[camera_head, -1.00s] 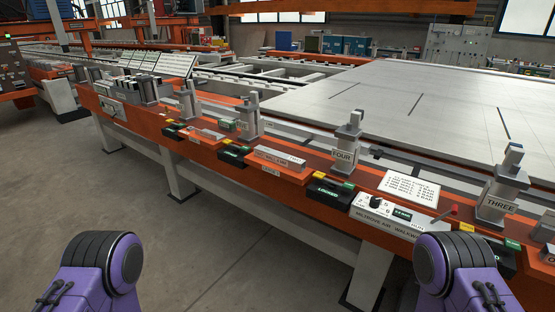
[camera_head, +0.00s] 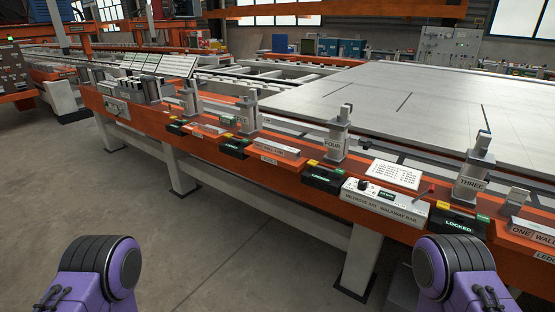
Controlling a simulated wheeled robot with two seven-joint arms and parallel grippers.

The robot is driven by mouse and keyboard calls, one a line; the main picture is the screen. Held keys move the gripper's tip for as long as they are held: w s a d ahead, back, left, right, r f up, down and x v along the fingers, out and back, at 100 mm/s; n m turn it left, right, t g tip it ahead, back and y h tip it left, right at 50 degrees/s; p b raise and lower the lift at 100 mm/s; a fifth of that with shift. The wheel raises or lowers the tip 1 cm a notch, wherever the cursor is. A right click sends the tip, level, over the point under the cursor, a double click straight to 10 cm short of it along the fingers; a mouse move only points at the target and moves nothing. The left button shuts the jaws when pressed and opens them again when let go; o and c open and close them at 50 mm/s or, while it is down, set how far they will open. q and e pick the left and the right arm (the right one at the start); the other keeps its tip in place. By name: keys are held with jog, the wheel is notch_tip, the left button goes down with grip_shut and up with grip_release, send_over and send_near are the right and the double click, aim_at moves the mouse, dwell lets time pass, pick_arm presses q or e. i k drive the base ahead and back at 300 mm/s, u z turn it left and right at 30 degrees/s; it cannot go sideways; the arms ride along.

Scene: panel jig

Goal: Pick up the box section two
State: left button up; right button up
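I cannot make out a box section marked two. A short silver bar (camera_head: 277,151) lies on an orange ledge of the rail in the middle. Another small silver piece (camera_head: 517,197) stands at the right edge by a label reading "ONE WALL". Several grey upright blocks (camera_head: 150,88) stand in a rack at the far left of the rail. My two purple arms show at the bottom left and bottom right, well short of the rail. Neither gripper is in view.
The orange rail (camera_head: 215,152) runs from far left to near right on pale legs. Clamp posts labelled FOUR (camera_head: 338,144) and THREE (camera_head: 471,181) rise from it. A control box (camera_head: 383,204) with a red lever sits between. A large grey panel (camera_head: 400,100) lies behind. The floor in front is clear.

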aim_at(287, 151)
jog(key=u, duration=0.8)
jog(key=i, duration=2)
jog(key=z, duration=0.9)
